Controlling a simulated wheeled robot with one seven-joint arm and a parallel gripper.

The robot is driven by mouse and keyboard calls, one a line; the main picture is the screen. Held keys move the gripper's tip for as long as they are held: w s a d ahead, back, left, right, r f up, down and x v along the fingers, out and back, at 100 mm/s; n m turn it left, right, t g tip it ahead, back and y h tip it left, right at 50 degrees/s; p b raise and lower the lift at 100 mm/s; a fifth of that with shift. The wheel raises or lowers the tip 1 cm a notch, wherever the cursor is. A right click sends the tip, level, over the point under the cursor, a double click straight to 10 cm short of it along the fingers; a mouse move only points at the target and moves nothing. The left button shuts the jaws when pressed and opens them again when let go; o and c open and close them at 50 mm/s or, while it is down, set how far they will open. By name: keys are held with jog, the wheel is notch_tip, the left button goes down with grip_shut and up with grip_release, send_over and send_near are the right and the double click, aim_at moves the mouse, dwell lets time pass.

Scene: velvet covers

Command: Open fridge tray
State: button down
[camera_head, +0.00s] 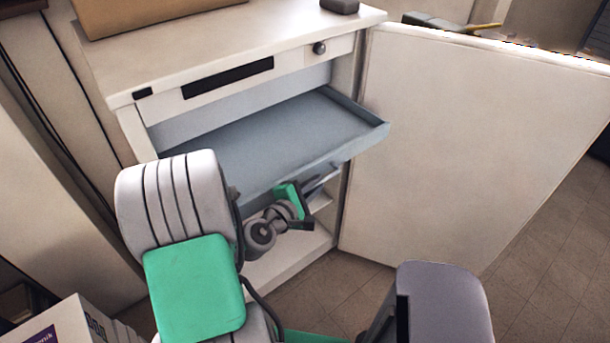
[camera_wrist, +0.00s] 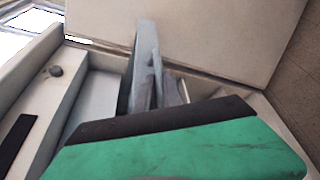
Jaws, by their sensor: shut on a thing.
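The fridge tray (camera_head: 270,130) is a shallow blue-grey drawer, pulled part of the way out of the open white fridge. Its front rim (camera_wrist: 146,45) also shows in the wrist view, in front of the fingers. My gripper (camera_head: 328,177) is below the tray's front edge, at its right part, with its green and black body inside the fridge opening. In the wrist view its grey fingers (camera_wrist: 157,82) are shut on the tray's front edge. The exact contact is partly hidden by the gripper body.
The white fridge door (camera_head: 460,140) stands wide open on the right. A brown box (camera_head: 150,14) and a small dark object (camera_head: 339,6) are on the fridge top. A white box (camera_head: 65,325) stands at the lower left. Tiled floor (camera_head: 535,240) is clear at the right.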

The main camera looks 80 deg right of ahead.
jog(key=shift+s, duration=0.1)
jog(key=c, duration=1.8)
grip_release()
jog(key=shift+o, duration=0.2)
jog(key=shift+a, duration=0.1)
jog(key=shift+w+a, duration=0.3)
jog(key=shift+w, duration=0.05)
jog(key=v, duration=0.7)
jog(key=shift+b, duration=0.45)
jog(key=shift+s, duration=0.1)
